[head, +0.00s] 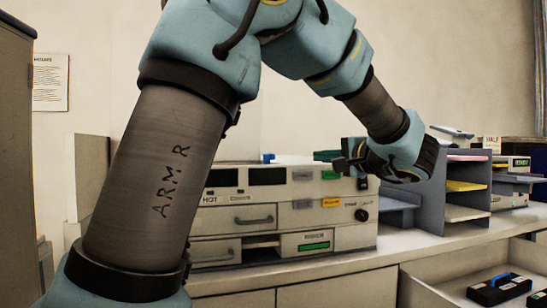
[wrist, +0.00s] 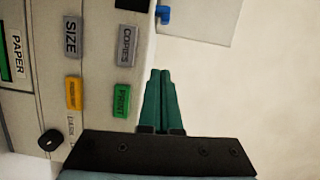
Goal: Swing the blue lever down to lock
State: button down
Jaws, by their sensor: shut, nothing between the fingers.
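The blue lever (head: 268,158) is a small piece on top of the white copier-like machine (head: 285,219), near its back. It also shows at the top of the wrist view as a blue piece (wrist: 164,14) at the machine's edge, beside a pale flat panel. My gripper (head: 326,156) is above the machine's right end, to the right of the lever and apart from it. In the wrist view its green fingers (wrist: 160,74) are together and empty. My arm hides the machine's left part, and the lever's full shape is too small to tell.
The machine's front has labelled buttons, including a green print button (wrist: 122,101), and a black knob (wrist: 50,140). A grey shelf organizer (head: 429,190) with coloured papers stands to the right. An open drawer (head: 470,280) with a dark box juts out at lower right.

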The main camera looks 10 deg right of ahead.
jog(key=shift+w+r, duration=0.15)
jog(key=shift+w, duration=0.2)
jog(key=shift+w+a, duration=0.1)
jog(key=shift+w, duration=0.05)
jog(key=p+x, duration=0.4)
jog(key=x, duration=0.6)
jog(key=shift+r+p, duration=0.2)
jog(key=shift+p, duration=0.1)
jog(key=shift+s+a+p, duration=0.15)
jog(key=shift+a+p, duration=0.15)
jog(key=shift+a, duration=0.3)
jog(key=shift+s+a+p, duration=0.2)
jog(key=shift+a+p, duration=0.05)
jog(key=shift+a, duration=0.4)
jog(key=shift+a+f, duration=0.3)
jog(key=shift+a, duration=0.35)
jog(key=shift+a+f, duration=0.1)
jog(key=shift+f, duration=0.05)
